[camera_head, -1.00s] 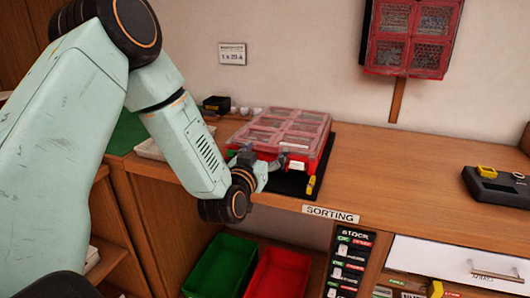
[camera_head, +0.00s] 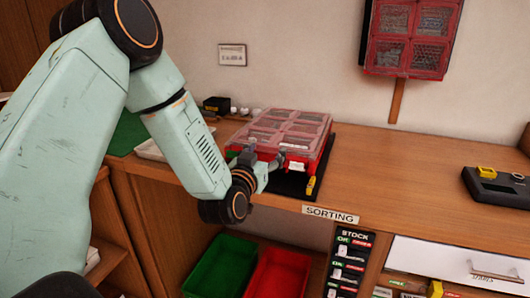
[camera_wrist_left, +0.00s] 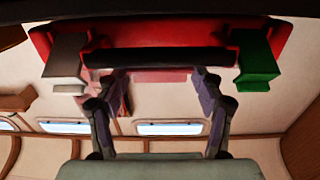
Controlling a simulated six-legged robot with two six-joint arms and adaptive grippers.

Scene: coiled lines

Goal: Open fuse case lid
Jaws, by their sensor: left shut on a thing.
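The red fuse case (camera_head: 320,160) sits on a black mat at the bench's left part, with a clear, red-framed lid (camera_head: 290,128) lying over its top. In the left wrist view the fingers (camera_wrist_left: 160,85) reach up to the red case front (camera_wrist_left: 165,35) and a black bar (camera_wrist_left: 160,58). A green block (camera_wrist_left: 258,65) and a grey-white block (camera_wrist_left: 65,62) flank them. The exact contact is partly hidden. My right gripper is not seen.
A second red case (camera_head: 412,35) hangs on the wall. A yellow-and-black device (camera_head: 497,185) lies at the right. Green (camera_head: 222,265) and red (camera_head: 278,272) bins stand below the bench. The bench between case and device is clear.

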